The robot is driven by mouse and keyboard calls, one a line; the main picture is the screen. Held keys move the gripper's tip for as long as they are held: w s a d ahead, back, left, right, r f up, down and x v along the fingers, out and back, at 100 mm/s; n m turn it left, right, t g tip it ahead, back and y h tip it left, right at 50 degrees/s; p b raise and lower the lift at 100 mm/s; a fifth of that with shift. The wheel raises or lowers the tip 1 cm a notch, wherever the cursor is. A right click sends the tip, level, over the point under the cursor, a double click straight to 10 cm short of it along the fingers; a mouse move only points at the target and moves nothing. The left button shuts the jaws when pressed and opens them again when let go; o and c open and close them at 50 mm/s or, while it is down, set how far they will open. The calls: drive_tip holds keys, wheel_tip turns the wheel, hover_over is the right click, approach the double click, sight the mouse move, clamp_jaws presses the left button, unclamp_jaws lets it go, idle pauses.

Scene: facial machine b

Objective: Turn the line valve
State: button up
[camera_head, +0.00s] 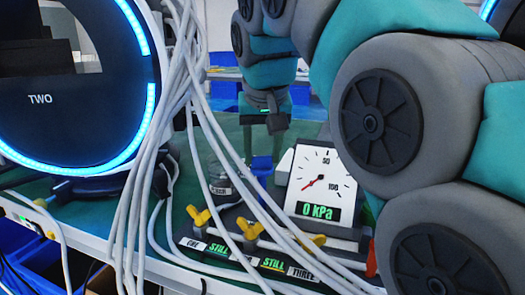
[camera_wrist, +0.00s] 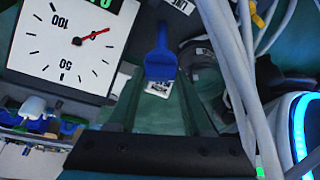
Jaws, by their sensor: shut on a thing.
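The line valve appears to be the blue handle (camera_head: 262,166) beside the white pressure gauge (camera_head: 320,185). In the wrist view the blue handle (camera_wrist: 160,62) stands between the tips of my green fingers, with a white label near its far end. My gripper (camera_head: 263,155) reaches down onto the handle from above and is shut on it; the fingers also show in the wrist view (camera_wrist: 160,78). The handle's base is partly hidden by cables and the gauge. The gauge reads 0 kPa, its needle near the low end.
Several yellow valves (camera_head: 199,217) with labels line the front of the board. A bundle of white cables (camera_head: 178,110) hangs across the front, close to my gripper. A round black machine (camera_head: 60,130) marked TWO, with a glowing blue ring, stands at the left. A dark jar (camera_head: 220,180) sits left of the handle.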

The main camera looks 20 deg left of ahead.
clamp_jaws()
drive_tip(key=shift+n, duration=0.4)
drive_tip(key=shift+d+n+g+y+p, duration=0.1)
drive_tip(key=shift+n+g+y+p, duration=0.3)
drive_tip(key=shift+n, duration=0.6)
drive_tip(key=n+y, duration=0.1)
drive_tip(key=n, duration=0.2)
drive_tip(key=shift+w+n+g, duration=0.15)
drive_tip(key=shift+n+g, duration=0.15)
drive_tip(key=shift+g, duration=0.1)
drive_tip(key=n+g, duration=0.1)
drive_tip(key=n, duration=0.2)
drive_tip(key=n+g+y, duration=0.1)
drive_tip(key=n, duration=0.1)
drive_tip(key=shift+w+d+n, duration=0.1)
drive_tip(key=shift+n, duration=0.3)
drive_tip(key=o, duration=0.8)
unclamp_jaws()
